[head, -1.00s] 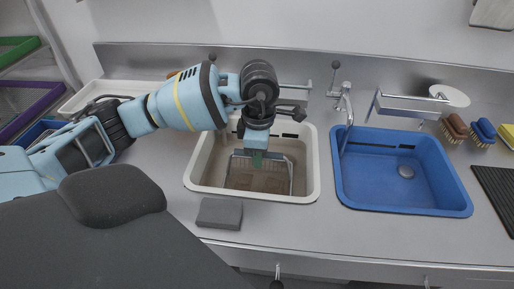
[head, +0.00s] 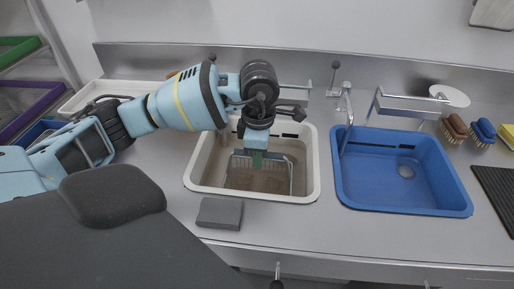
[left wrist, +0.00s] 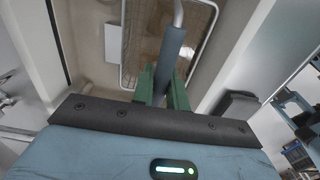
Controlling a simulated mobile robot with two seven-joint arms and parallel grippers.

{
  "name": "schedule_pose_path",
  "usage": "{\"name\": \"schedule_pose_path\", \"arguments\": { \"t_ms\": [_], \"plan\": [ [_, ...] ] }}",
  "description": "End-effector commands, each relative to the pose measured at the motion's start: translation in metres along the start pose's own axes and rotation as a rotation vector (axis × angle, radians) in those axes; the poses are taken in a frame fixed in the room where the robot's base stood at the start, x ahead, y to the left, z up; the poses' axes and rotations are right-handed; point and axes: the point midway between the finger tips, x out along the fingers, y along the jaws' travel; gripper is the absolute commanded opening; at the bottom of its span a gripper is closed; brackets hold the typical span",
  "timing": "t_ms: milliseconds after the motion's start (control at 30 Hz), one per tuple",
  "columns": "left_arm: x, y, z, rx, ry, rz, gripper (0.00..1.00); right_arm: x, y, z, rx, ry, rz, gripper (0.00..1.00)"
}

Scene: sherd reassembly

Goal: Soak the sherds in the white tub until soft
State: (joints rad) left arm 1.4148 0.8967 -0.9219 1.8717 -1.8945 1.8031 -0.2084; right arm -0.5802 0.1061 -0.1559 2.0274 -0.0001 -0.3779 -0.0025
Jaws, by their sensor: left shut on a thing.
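The white tub (head: 312,165) is the off-white basin left of centre in the head view, holding brownish, murky water. A wire basket (head: 290,177) sits inside it; its wire rim also shows in the left wrist view (left wrist: 204,42). Brown shapes, probably the sherds (head: 262,184), lie blurred under the water within the basket. My left gripper (head: 256,158) reaches down into the tub. In the left wrist view its green fingers (left wrist: 164,88) are shut on the basket's grey handle (left wrist: 172,50). My right gripper is out of view.
A blue basin (head: 400,195) with a tap (head: 347,105) is on the right. A grey block (head: 219,213) lies in front of the tub. Brushes (head: 482,130) and a dark ribbed mat (head: 497,192) lie far right. A white tray (head: 88,97) is at back left.

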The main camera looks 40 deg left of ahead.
Motion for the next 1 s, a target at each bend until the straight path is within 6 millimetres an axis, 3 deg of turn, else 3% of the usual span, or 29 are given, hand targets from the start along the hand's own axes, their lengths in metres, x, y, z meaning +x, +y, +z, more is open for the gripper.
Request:
{"name": "schedule_pose_path", "arguments": {
  "t_ms": [267,1000],
  "plan": [
    [-0.003,0.0,0.0,0.0,-0.001,0.001,0.0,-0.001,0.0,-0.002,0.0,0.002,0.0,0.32],
    [-0.04,0.0,0.0,0.0,-0.002,0.002,0.0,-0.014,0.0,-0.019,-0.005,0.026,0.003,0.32]
  ]
}}
